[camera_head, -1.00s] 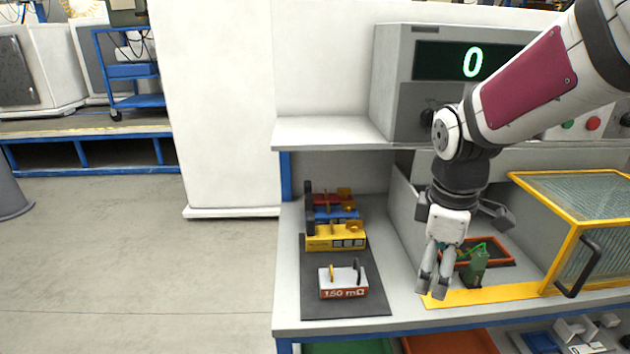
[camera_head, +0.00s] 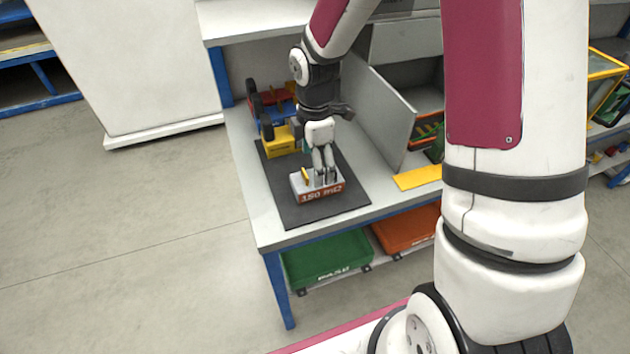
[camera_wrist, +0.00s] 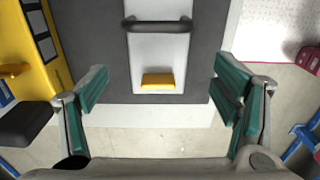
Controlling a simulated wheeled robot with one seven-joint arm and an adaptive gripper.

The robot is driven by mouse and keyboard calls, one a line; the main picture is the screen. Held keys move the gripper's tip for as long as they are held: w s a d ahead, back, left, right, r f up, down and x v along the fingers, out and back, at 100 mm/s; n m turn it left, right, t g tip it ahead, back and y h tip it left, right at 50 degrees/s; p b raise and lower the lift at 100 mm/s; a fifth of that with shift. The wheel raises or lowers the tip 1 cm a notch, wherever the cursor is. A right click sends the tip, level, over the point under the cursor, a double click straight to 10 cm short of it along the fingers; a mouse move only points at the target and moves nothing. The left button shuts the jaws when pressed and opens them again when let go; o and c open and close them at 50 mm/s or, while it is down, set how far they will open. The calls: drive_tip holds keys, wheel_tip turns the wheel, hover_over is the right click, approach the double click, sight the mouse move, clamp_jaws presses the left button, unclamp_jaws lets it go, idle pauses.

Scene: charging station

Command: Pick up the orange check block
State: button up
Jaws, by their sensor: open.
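The orange check block (camera_head: 322,194) has an orange-red front marked 150 mΩ and a pale top. It sits on the dark mat (camera_head: 290,211) near the front of the bench. In the wrist view its pale top (camera_wrist: 158,62) shows a black bar and a yellow post. My gripper (camera_head: 325,180) points down at the block and hides part of its top. In the wrist view my gripper (camera_wrist: 157,92) is open, with its teal-padded fingers wide apart and nothing between the pads. I cannot tell the exact height above the block.
A yellow block (camera_head: 279,143) stands behind on the mat, also at the left of the wrist view (camera_wrist: 20,55). Blue and red blocks are farther back. A grey panel (camera_head: 385,112) rises to the right. Green (camera_head: 328,259) and orange (camera_head: 405,232) bins lie below the bench.

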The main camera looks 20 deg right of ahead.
sight(302, 183)
drive_tip(key=shift+w+d+f, duration=0.1)
drive_tip(key=shift+d+f, duration=0.05)
drive_tip(key=shift+f, duration=1.4)
drive_tip(key=shift+d+f, duration=0.15)
drive_tip(key=shift+f, duration=1.35)
drive_tip(key=c, duration=1.5)
drive_tip(key=shift+o, duration=0.2)
